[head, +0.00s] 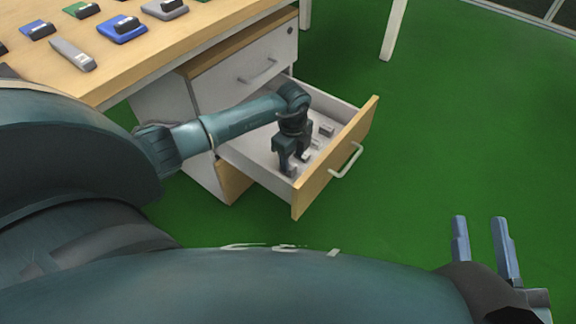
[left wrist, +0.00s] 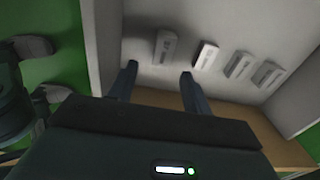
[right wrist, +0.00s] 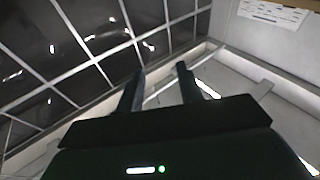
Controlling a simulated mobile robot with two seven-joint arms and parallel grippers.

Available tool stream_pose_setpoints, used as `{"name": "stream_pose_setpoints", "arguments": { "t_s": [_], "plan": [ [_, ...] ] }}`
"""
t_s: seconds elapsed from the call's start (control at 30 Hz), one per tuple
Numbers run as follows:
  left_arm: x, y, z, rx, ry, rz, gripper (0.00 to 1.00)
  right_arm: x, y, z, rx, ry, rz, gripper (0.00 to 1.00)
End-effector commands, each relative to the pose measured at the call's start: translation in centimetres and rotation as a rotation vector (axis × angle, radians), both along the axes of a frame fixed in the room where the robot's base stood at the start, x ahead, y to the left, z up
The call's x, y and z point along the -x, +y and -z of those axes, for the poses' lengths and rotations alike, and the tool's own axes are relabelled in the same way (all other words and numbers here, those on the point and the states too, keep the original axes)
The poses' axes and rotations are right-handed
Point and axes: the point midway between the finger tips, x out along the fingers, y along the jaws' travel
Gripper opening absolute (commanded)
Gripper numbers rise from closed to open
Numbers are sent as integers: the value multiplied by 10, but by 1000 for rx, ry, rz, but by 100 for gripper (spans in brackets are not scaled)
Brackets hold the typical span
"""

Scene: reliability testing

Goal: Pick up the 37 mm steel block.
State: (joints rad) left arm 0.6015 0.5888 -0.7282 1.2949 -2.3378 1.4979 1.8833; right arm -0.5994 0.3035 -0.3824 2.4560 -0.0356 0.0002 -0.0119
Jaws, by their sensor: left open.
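Several small grey steel blocks lie in a row on the floor of the open drawer (head: 334,115). In the left wrist view they are the leftmost block (left wrist: 165,46), a brighter block (left wrist: 207,56), a third block (left wrist: 238,65) and the rightmost block (left wrist: 268,74). I cannot tell which is the 37 mm one. One block (head: 326,131) shows clearly in the head view. My left gripper (head: 294,168) points down into the drawer, open and empty. In its wrist view the leftmost block appears just beyond the fingertips, between their lines. My right gripper (head: 483,232) is open and empty, away from the drawer.
The drawer front with its handle (head: 347,160) stands out from a cabinet (head: 245,70) under a wooden table (head: 120,65). Blue, green and grey items lie on the table. Drawer walls stand close around my left gripper. The green floor (head: 450,130) to the right is clear.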

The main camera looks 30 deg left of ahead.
Motion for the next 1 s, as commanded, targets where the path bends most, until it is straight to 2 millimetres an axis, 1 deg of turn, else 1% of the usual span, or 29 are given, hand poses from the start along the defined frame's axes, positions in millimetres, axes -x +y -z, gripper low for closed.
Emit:
{"name": "stream_pose_setpoints", "arguments": {
  "t_s": [0.1,0.13,0.2,0.37,0.5,0.67,0.7,0.77,1.0],
  "plan": [
    [0,1,13,1,1,0,49,-1,0,1,-4,-26,-4,36],
    [-1,1,18,1,1,0,49,-3,0,-1,-6,-49,-7,36],
    [-1,3,29,0,1,-1,49,-7,-1,-12,-2,-123,-11,36],
    [-2,3,49,1,1,0,49,-11,-3,-30,10,-255,-13,36],
    [-2,3,53,1,0,0,49,-11,-4,-38,16,-298,-14,36],
    [-2,3,52,1,-1,1,49,-11,-4,-39,16,-299,-13,36],
    [-2,3,52,1,-1,1,48,-11,-4,-39,16,-298,-13,36],
    [-2,3,52,1,-1,1,43,-11,-4,-39,16,-298,-13,36],
    [-2,3,52,1,-1,0,24,-11,-4,-39,16,-297,-12,36]
  ]
}}
